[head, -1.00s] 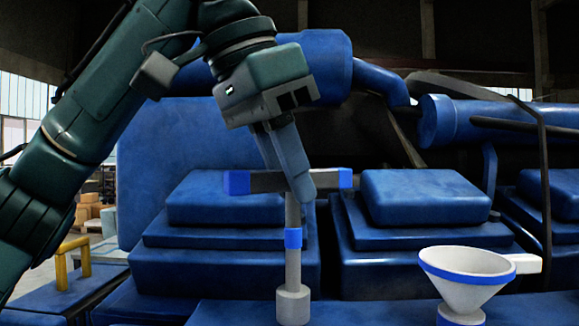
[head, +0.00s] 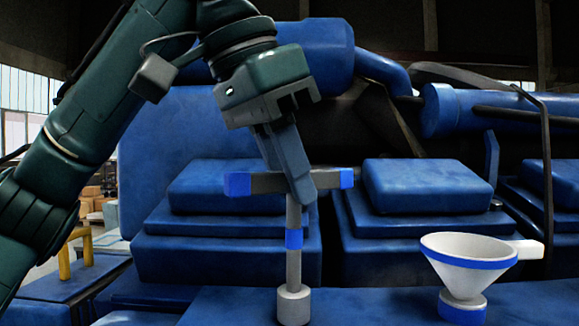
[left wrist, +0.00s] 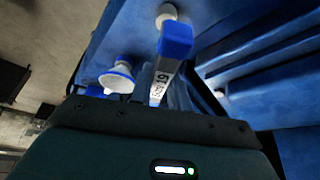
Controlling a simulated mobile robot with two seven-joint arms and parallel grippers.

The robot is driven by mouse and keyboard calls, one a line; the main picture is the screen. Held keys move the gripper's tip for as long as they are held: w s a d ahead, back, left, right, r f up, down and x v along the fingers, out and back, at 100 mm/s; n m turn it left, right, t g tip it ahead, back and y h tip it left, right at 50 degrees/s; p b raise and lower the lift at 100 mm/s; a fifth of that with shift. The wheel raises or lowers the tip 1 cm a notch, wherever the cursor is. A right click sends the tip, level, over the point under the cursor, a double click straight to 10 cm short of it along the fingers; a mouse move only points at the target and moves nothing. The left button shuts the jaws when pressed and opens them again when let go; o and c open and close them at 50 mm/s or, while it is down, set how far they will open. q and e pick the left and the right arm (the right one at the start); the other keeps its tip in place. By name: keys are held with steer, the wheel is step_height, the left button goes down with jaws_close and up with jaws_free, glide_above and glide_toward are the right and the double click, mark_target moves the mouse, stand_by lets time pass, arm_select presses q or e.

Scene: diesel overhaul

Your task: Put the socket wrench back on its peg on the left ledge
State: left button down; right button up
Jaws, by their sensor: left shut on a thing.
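The socket wrench (head: 294,262) is a grey T-shaped tool with blue handle ends, a blue band on its shaft and a pale socket at the bottom. My left gripper (head: 301,187) is shut on its crossbar, and the wrench hangs upright. Its socket shows in front of the blue ledge (head: 390,303); I cannot tell whether it touches. In the left wrist view the wrench handle (left wrist: 166,62) shows a blue end and a "19" label. I cannot make out the peg. My right gripper is not in view.
A white funnel (head: 468,250) with blue bands stands on the blue ledge to the right of the wrench, and also shows in the left wrist view (left wrist: 117,78). Blue engine blocks (head: 425,187) stand behind. A yellow handle (head: 65,256) rises at the left.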

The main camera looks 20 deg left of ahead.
arm_select(q)
steer(key=shift+f, duration=0.25)
steer(key=c, duration=1.3)
jaws_free()
steer(key=shift+o, duration=0.7)
steer(key=o, duration=0.5)
step_height(320, 180, up, 2)
steer(key=shift+r+p, duration=0.25)
steer(key=shift+p, duration=0.6)
steer(key=shift+r, duration=3.25)
